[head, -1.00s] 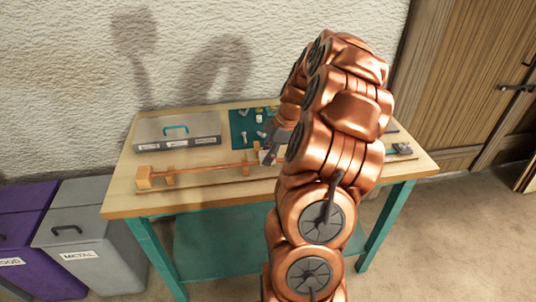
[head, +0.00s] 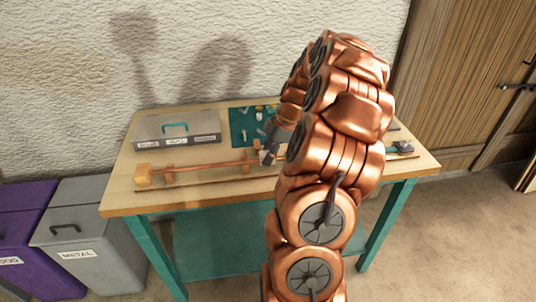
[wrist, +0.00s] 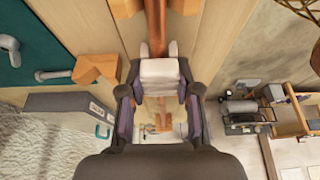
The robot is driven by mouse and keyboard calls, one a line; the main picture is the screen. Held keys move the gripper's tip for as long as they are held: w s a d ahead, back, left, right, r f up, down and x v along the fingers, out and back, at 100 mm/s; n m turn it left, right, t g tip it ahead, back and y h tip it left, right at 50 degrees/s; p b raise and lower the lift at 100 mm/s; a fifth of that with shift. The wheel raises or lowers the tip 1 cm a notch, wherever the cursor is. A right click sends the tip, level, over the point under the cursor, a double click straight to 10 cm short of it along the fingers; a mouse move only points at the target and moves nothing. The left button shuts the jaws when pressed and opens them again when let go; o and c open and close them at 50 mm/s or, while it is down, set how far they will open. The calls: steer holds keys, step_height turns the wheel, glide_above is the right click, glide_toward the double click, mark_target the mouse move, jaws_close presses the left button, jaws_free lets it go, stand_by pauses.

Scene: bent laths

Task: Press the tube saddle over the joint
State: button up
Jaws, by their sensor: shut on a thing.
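A white block-like piece, which looks like the tube saddle (wrist: 159,72), sits between the fingertips of my gripper (wrist: 158,92) in the wrist view. The fingers are shut on its two sides. A copper-coloured tube (wrist: 156,28) runs under the saddle and shows again beyond it. Whether the saddle touches the tube, I cannot tell. The joint is not clearly visible. In the head view my gripper (head: 267,156) is low at the tube (head: 208,166), which lies along the bench on wooden supports. My arm hides the tube's middle right part.
The bench (head: 215,196) has teal legs. A grey case (head: 176,130) stands at the back left, beside a teal mat (head: 237,135) with small parts. A wooden block (head: 143,180) is at the tube's left end. Several wooden pieces (wrist: 95,68) flank the tube near my gripper.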

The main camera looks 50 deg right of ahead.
steer(key=shift+f, duration=0.15)
steer(key=o, duration=1)
steer(key=shift+r+b, duration=0.65)
steer(key=shift+r, duration=2.9)
